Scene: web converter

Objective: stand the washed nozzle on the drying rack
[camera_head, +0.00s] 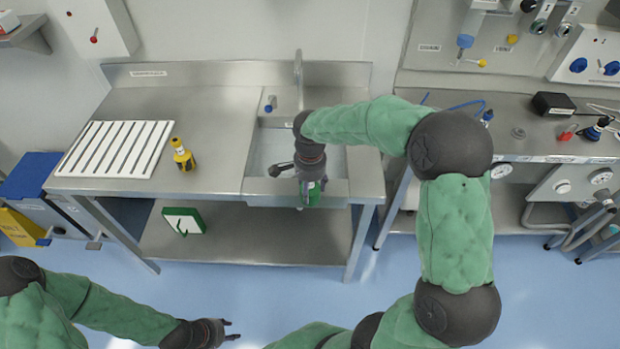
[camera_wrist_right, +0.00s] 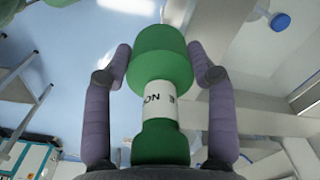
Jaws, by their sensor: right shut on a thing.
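The nozzle (camera_wrist_right: 160,65) is green with a white lettered label around its middle. My right gripper (camera_wrist_right: 160,58) is shut on it, one purple-padded finger on each side. In the head view the nozzle (camera_head: 313,195) shows as a small green piece at my right gripper (camera_head: 311,186), over the sink's front edge. The drying rack (camera_head: 115,148), a white slatted panel, lies flat at the left end of the steel counter, well left of my right gripper. My left gripper (camera_head: 230,330) is open and empty, low in front of the bench.
The sink basin (camera_head: 265,150) lies under my right forearm, with a tap (camera_head: 299,80) behind it. A yellow bottle (camera_head: 183,155) stands right of the rack. The counter (camera_head: 215,130) between bottle and sink is clear. A green-framed white board (camera_head: 184,221) is on the lower shelf.

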